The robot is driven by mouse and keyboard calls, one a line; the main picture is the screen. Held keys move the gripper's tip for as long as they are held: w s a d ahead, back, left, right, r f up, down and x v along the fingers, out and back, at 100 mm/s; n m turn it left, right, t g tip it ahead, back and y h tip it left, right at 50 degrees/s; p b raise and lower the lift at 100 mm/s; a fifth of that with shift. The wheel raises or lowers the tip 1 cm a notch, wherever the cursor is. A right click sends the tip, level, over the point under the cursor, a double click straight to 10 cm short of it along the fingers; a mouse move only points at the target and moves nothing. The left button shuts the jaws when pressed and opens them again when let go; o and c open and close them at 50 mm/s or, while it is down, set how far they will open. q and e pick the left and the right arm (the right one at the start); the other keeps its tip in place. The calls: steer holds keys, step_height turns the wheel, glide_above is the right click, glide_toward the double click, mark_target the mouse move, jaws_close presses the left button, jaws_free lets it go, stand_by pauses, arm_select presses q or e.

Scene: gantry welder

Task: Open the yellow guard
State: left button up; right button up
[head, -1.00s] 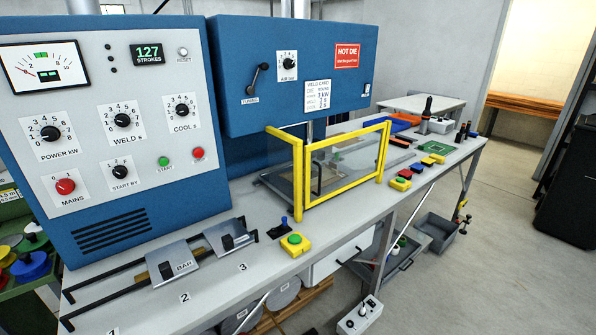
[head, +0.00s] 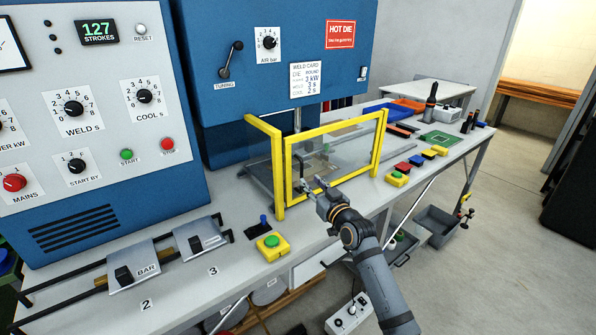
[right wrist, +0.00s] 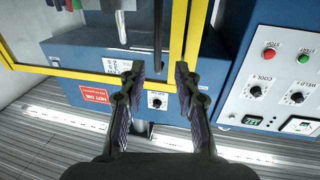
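The yellow guard (head: 331,197) is a yellow-framed clear panel across the front of the press bay. It looks closed, its left edge beside the yellow post (head: 278,170). A dark upright handle (head: 303,172) is on its left part. My right gripper (head: 318,188) is in front of the panel, close to the handle. In the right wrist view the gripper (right wrist: 157,75) has its two fingers apart, and a dark bar, apparently the handle (right wrist: 158,38), shows between and beyond them. I cannot tell if they touch. My left gripper is not in view.
A yellow box with a green button (head: 271,247) stands left of the guard on the bench, and another (head: 397,179) stands to its right. The blue press cabinet (head: 280,60) hangs above. A grey drawer cabinet and bins are under the bench.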

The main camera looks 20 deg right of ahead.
mark_target(302, 173)
steer(key=w, duration=0.5)
steer(key=w+a, duration=0.1)
steer(key=w, duration=0.2)
steer(key=shift+w+f, duration=0.15)
steer(key=shift+w, duration=0.05)
jaws_close()
